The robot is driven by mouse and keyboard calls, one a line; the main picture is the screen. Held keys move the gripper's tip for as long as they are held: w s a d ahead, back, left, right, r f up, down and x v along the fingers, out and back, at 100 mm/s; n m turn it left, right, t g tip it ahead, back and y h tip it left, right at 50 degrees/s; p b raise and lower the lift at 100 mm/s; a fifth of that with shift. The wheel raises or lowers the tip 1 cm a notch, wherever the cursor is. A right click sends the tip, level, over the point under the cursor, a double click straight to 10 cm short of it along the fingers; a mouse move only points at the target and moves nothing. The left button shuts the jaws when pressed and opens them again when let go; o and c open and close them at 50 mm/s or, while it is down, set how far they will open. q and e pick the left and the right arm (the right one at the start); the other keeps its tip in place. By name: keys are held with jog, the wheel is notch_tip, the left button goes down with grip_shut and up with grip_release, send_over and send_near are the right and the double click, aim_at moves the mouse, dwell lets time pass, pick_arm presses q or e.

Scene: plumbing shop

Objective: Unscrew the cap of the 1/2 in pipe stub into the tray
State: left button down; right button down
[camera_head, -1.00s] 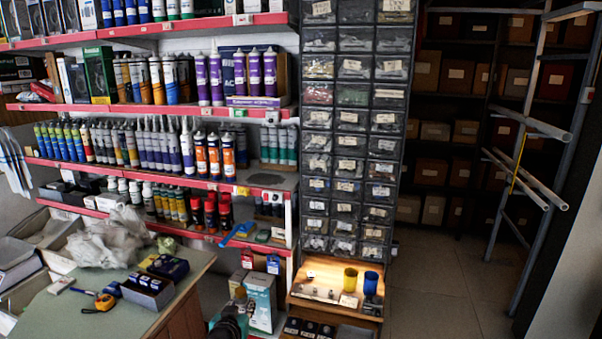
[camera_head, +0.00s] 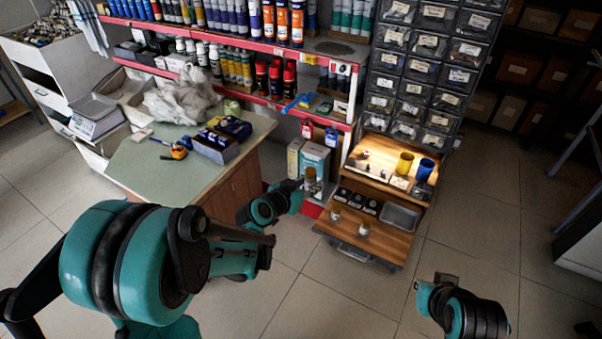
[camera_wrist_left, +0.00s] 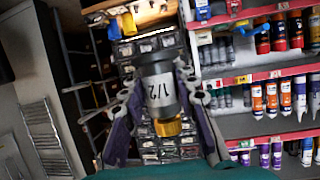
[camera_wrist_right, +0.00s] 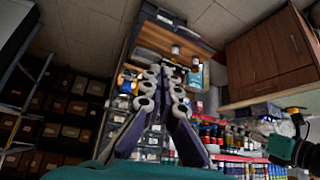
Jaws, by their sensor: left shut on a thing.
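My left gripper (camera_head: 302,186) is shut on a pipe stub (camera_wrist_left: 162,90). In the left wrist view the stub is a grey cylinder labelled 1/2, with a brass-coloured end (camera_wrist_left: 168,127). In the head view the held piece (camera_head: 311,175) is small, raised in front of the boxes left of the wooden bench. A grey tray (camera_head: 401,215) sits at the right of the low pull-out board. My right gripper (camera_head: 436,284) is right of the board and apart from it. In the right wrist view its fingers (camera_wrist_right: 161,72) are close together with nothing seen between them; whether they meet is unclear.
The pull-out board (camera_head: 385,245) also carries two small pieces (camera_head: 335,210) (camera_head: 363,228) and a row of dark items. A yellow cup (camera_head: 404,163) and a blue cup (camera_head: 425,169) stand on the upper shelf. A green-topped counter (camera_head: 195,170) is at left. The floor around is clear.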

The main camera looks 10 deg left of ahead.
jog(key=c, duration=1.8)
grip_release()
jog(key=shift+c, duration=0.2)
jog(key=o, duration=0.5)
jog(key=shift+w+a+r, duration=0.1)
jog(key=shift+w+r, duration=0.15)
jog(key=w+a+r+m+g, duration=0.3)
jog(key=w+a+r+m, duration=0.1)
jog(key=w+a+m, duration=0.4)
jog(key=w+a+r+m+g, duration=0.2)
jog(key=w+a+r+m, duration=0.25)
jog(key=w+m, duration=0.55)
jog(key=w+a+f+m+g, duration=0.2)
jog(key=w+a+f+m, duration=0.1)
jog(key=a+m, duration=0.4)
pick_arm(q)
jog(key=s+d+f+m+g+h, duration=0.4)
jog(key=d+f+m+g+h, duration=0.2)
jog(key=d, duration=0.5)
jog(key=f+m+h, duration=0.1)
jog(key=m, duration=0.1)
jog(key=shift+s+f+m+g, duration=0.3)
jog(key=shift+f, duration=0.05)
pick_arm(e)
jog(key=shift+m, duration=0.4)
notch_tip(320, 180, down, 8)
jog(key=shift+a, duration=0.1)
